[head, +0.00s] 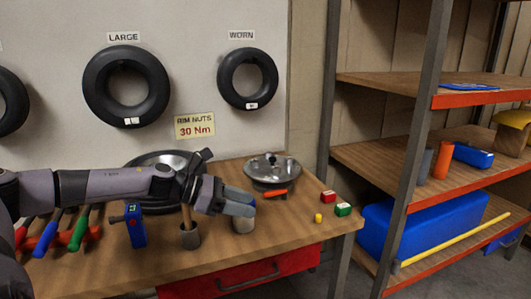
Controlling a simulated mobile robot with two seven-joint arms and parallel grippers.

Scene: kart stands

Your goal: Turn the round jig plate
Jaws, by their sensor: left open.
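The round jig plate (289,171) is a silver disc with a dark knob near its middle. It stands toward the back right of the wooden bench (300,222), with an orange handle (275,193) at its front edge. My left gripper (246,204) reaches in from the left, in front and to the left of the plate. It is open, its grey fingers apart from the handle and above a small metal cup (243,223). Any gap between fingers and cup is hard to judge. My right gripper is out of view.
A tyre with a silver rim (168,162) lies behind my left arm. A cup with a brush (190,237), a blue device (134,226) and several tools stand left. A red box (328,197), green box (343,209) and yellow piece (318,217) lie right. Shelves (440,160) stand beyond.

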